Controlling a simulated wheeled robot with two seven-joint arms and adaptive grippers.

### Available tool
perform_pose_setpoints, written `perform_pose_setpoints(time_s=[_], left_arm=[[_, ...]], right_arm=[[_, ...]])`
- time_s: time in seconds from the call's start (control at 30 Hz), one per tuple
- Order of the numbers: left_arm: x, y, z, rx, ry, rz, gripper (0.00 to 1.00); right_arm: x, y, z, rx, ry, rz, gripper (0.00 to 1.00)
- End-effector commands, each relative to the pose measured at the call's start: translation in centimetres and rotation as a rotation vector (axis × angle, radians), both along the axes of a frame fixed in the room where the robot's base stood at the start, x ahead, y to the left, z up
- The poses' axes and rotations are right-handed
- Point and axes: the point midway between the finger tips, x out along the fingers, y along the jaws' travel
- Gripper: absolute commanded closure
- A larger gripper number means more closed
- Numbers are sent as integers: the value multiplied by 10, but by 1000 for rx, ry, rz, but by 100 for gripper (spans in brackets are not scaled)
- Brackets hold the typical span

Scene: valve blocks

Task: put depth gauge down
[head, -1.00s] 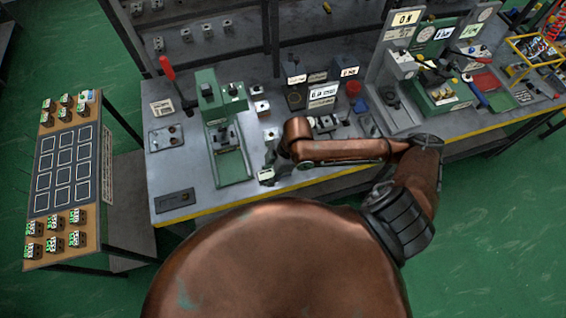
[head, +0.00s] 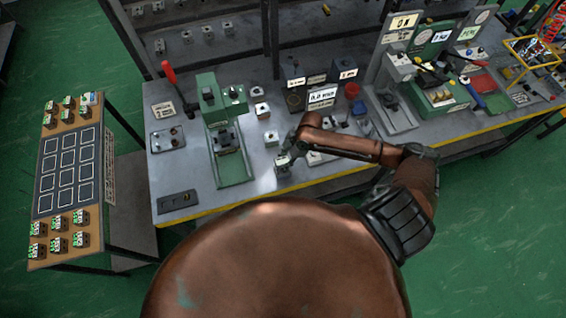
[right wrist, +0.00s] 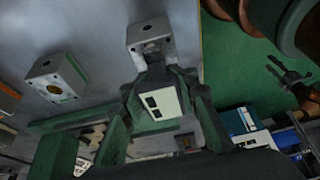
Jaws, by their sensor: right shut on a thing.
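The depth gauge (right wrist: 163,104) shows in the right wrist view as a small body with a pale face and dark marks. My right gripper (right wrist: 163,92) is shut on it. Beyond the gauge, a grey valve block (right wrist: 150,32) stands on the bench; a dark part of the gauge or gripper overlaps its near side, and I cannot tell whether they touch. In the head view my right gripper (head: 290,152) is low over the bench near its front edge, right of the green press (head: 232,168). The gauge is too small to make out there. My left gripper is not in view.
Another block with a round bore (right wrist: 57,82) stands to the left in the wrist view. On the bench (head: 215,208) are a sign stand (head: 322,97), a blue cup (head: 360,107) and a flat dark plate (head: 176,200). The front edge left of my gripper is mostly clear.

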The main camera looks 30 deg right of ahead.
Motion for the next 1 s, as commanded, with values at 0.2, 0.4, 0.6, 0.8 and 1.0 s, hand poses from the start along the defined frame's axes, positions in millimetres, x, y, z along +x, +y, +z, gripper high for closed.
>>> perform_pose_setpoints(time_s=[0.2,0.4,0.6,0.8,1.0], left_arm=[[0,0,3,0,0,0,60],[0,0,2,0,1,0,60],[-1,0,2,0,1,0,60],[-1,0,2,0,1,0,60],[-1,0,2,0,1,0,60]], right_arm=[[2,-1,-9,-1,-4,0,100],[1,-1,-10,-2,-4,-1,100],[1,-1,-11,-2,-3,0,64],[1,-1,-11,-2,-4,-1,54],[1,-1,-10,-2,-4,-1,54]])
